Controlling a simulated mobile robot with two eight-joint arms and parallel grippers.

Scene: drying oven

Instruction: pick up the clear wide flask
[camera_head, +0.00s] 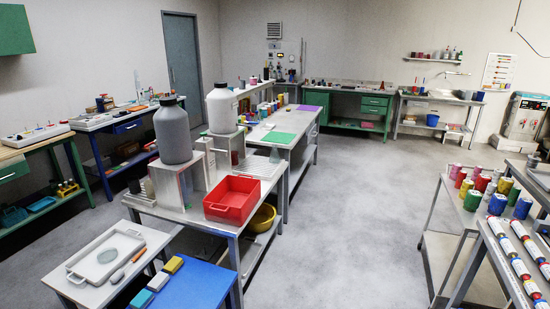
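I cannot pick out the clear wide flask with certainty. A small greyish, cone-shaped piece (275,155) stands on the middle bench by a ribbed white rack (258,168); it is too small to tell whether it is clear glass. Neither my left nor my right gripper shows in the head view.
A grey jug (173,131) and a white jug (221,108) stand on raised stands on the near metal table, beside a red tray (231,198). A blue-topped table (185,288) is in front. Shelves with coloured cans (473,200) stand at right. The middle floor (360,210) is clear.

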